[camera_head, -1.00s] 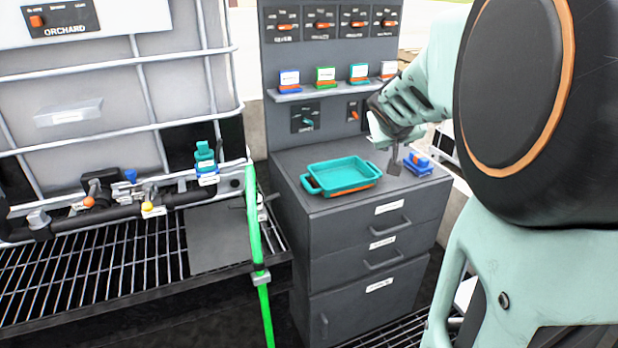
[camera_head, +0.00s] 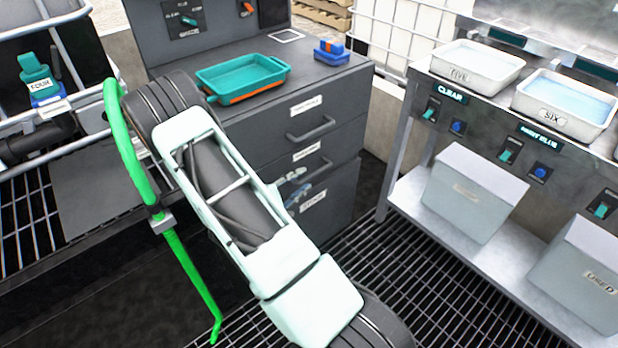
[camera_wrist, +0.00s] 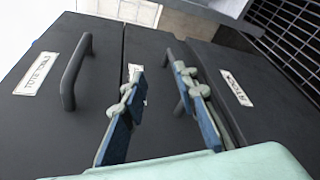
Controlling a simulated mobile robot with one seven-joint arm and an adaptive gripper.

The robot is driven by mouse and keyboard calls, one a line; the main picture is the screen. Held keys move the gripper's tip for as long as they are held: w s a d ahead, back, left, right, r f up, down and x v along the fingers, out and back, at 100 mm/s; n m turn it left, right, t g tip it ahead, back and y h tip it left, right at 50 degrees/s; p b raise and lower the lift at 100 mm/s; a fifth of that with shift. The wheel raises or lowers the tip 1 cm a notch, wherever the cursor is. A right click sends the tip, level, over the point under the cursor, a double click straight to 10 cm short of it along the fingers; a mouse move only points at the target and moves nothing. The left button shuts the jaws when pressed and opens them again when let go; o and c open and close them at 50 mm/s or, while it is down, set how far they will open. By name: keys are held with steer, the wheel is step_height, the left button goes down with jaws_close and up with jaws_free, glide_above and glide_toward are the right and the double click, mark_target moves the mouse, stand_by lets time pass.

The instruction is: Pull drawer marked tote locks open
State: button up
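The dark grey cabinet (camera_head: 262,135) has a top drawer, a middle drawer and a lower front, all closed. In the wrist view the top drawer's label (camera_wrist: 38,75) seems to read "TOTE TOOLS", though it is blurred. The middle drawer's label (camera_wrist: 133,72) is mostly hidden behind a finger, and I cannot read it. My gripper (camera_wrist: 159,75) is open, its two blue fingers apart in front of the middle drawer. The middle drawer's handle (camera_wrist: 168,60) lies between the fingers, close to the right one; contact is unclear. In the head view my gripper (camera_head: 294,188) is by this handle.
A teal tray (camera_head: 243,76) and a blue-orange block (camera_head: 331,52) stand on the cabinet top. A green hose (camera_head: 190,265) hangs left of my arm. A metal rack (camera_head: 400,165) with white trays and grey bins stands right. Open grating floor lies between.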

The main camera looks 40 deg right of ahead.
mark_target(312, 177)
steer(key=shift+n+t, duration=0.6)
steer(key=shift+t, duration=0.1)
steer(key=w+d+f, duration=0.1)
steer(key=d+f, duration=0.1)
steer(key=d, duration=0.1)
steer(key=w+d+f+b, duration=0.1)
steer(key=w+d+f, duration=0.1)
steer(key=w+d+f+b, duration=0.1)
steer(key=d+f, duration=0.1)
steer(key=d, duration=0.1)
steer(key=shift+w+d, duration=0.3)
steer(key=shift+w, duration=0.1)
jaws_close()
